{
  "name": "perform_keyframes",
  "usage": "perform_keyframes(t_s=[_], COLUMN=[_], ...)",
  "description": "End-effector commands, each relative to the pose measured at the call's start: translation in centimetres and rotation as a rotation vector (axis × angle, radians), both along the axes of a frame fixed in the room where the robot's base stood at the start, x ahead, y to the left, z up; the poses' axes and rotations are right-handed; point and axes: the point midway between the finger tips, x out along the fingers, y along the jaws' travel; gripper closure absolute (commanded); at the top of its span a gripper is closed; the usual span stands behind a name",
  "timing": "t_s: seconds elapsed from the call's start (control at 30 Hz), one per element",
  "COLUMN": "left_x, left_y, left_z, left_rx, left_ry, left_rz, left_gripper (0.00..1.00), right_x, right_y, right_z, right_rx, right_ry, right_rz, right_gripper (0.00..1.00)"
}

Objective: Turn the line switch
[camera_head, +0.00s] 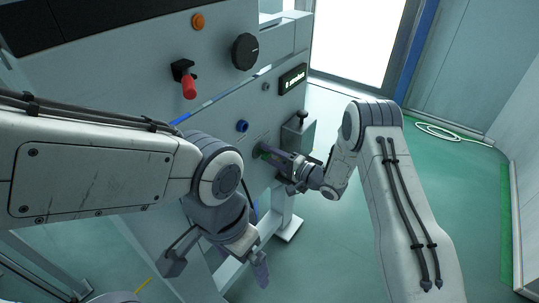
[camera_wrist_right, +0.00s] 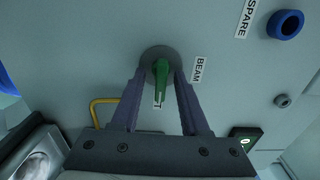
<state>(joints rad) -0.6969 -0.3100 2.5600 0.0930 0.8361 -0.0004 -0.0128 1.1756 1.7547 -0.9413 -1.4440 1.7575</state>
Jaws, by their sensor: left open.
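A green switch handle (camera_wrist_right: 161,78) on a round grey base sits on the panel in the right wrist view, with a BEAM label beside it. My right gripper (camera_wrist_right: 161,82) is open, its two fingers on either side of the green handle with gaps showing. In the head view my right gripper (camera_head: 268,155) reaches the panel and mostly hides this switch. A red-handled switch (camera_head: 189,86) on a black base stands higher on the panel. I can read no LINE label on any switch. My left gripper (camera_head: 258,266) hangs low, open and apart from the panel's controls.
The panel (camera_head: 120,75) also carries a black knob (camera_head: 245,51), an orange button (camera_head: 198,21), a blue knob (camera_head: 242,126) labelled SPARE and a lit display (camera_head: 292,79).

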Motion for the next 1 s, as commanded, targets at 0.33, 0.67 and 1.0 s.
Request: perform_keyframes(t_s=[0.33, 0.67, 1.0], left_x=[0.0, 0.0, 0.0], left_y=[0.0, 0.0, 0.0], left_z=[-0.5, -0.9, -0.9], left_rx=[0.0, 0.0, 0.0], left_ry=[0.0, 0.0, 0.0], left_rz=[0.0, 0.0, 0.0], left_gripper=[0.01, 0.01, 0.01], right_x=[-2.7, -5.8, -6.2], right_y=[-4.1, -8.1, -8.6], right_z=[-0.1, 0.0, 0.0], right_rx=[0.0, 0.001, 0.0], right_ry=[0.002, 0.002, 0.0], right_rz=[-0.007, -0.004, -0.001], right_gripper=[0.55, 0.55, 0.55])
